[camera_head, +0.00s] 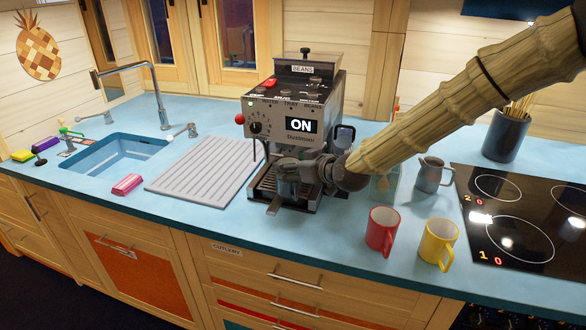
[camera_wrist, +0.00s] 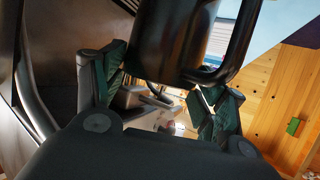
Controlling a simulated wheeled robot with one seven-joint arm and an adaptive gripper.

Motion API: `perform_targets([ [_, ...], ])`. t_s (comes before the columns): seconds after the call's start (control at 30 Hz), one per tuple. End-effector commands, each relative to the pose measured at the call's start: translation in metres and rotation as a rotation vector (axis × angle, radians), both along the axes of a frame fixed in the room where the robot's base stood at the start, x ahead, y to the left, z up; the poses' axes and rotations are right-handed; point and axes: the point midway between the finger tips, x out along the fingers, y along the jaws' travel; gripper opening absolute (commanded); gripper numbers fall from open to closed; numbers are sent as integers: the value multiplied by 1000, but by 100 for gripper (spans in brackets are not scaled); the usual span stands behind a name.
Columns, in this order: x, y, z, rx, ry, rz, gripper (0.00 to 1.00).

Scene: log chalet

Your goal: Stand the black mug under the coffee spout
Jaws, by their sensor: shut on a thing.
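The black mug (camera_wrist: 172,40) fills the upper middle of the wrist view, its handle (camera_wrist: 242,38) on the right. My gripper (camera_wrist: 163,86) is shut on it, with a green-padded finger at each side. The coffee machine (camera_head: 292,122) stands mid-counter in the head view, its display reading ON. My gripper (camera_head: 312,172) reaches in from the right at the front of the machine, below its control panel. A dark cup-like shape (camera_head: 288,188) shows there above the drip tray (camera_head: 262,190); I cannot tell whether it touches the tray. The spout is not clear to see.
A red mug (camera_head: 381,232) and a yellow mug (camera_head: 437,245) stand right of the machine, near the front edge. A steel jug (camera_head: 431,176) stands behind them, beside the black hob (camera_head: 510,225). A ridged drainboard (camera_head: 203,172) and the sink (camera_head: 118,160) are at left.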

Motion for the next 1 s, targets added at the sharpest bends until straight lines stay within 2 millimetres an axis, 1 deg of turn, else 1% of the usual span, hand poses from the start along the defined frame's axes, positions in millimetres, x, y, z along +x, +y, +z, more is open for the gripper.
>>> perform_targets([
  [0.13, 0, 0, -12, 1, 1, 0, 22],
  [0.57, 0, 0, -18, 0, -1, 0, 22],
  [0.6, 0, 0, -18, 0, 0, 0, 79],
  [0.67, 0, 0, -18, 0, 0, 0, 90],
  [0.7, 0, 0, -18, 0, 0, 0, 93],
  [1.0, 0, 0, -17, 0, 0, 0, 93],
])
